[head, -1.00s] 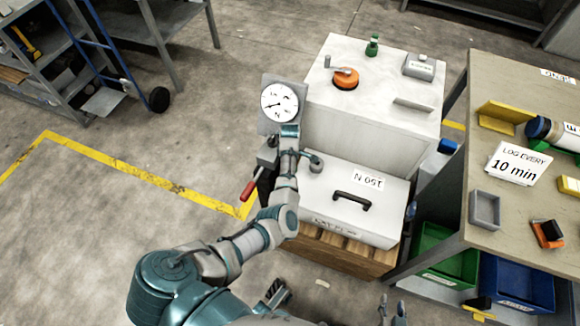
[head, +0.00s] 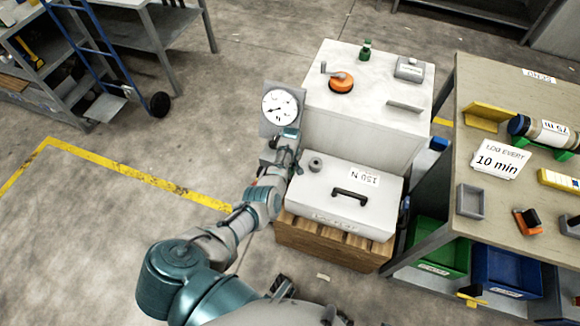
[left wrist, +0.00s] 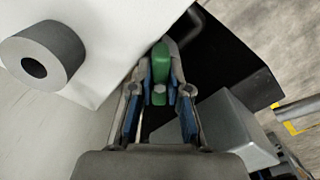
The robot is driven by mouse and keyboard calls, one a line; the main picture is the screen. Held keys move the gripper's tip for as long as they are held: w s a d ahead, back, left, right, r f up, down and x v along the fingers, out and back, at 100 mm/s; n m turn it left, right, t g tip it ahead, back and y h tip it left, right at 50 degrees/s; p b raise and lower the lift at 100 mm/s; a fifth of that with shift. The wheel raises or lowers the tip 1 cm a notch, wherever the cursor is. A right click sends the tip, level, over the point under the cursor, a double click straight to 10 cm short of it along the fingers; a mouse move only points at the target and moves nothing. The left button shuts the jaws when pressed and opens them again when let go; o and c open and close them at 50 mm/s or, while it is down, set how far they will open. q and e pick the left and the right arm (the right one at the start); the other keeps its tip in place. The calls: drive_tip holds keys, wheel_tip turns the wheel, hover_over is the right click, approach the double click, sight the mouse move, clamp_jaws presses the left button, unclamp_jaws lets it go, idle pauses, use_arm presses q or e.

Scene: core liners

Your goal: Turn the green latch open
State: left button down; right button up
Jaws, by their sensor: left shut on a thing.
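The green latch (left wrist: 160,62) shows in the left wrist view on the side of the white case, between my left gripper's fingers. My left gripper (left wrist: 160,93) is shut on it, with blue-lined fingers at both sides. In the head view my left gripper (head: 287,150) is at the left side of the white case (head: 385,205), just below the dial gauge (head: 280,106). The latch is hidden there by my arm. My right gripper is not in view.
The case, with a black handle (head: 350,197) and a grey round knob (head: 315,164), rests on a wooden pallet (head: 330,250). A white cabinet (head: 365,130) stands behind. A workbench (head: 490,90) is at the right.

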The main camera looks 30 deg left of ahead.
use_arm(q)
drive_tip(key=m, duration=0.1)
drive_tip(key=m+p, duration=0.1)
drive_tip(key=m, duration=0.1)
drive_tip(key=shift+w+a+r+m, duration=0.15)
drive_tip(key=shift+m, duration=2.05)
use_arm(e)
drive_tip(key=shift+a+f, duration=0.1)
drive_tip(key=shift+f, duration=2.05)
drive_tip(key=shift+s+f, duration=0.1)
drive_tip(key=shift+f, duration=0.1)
use_arm(q)
drive_tip(key=c, duration=1.3)
unclamp_jaws()
drive_tip(key=shift+o, duration=0.9)
drive_tip(key=shift+f, duration=0.2)
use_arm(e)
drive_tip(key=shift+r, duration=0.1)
use_arm(q)
drive_tip(key=shift+r, duration=0.1)
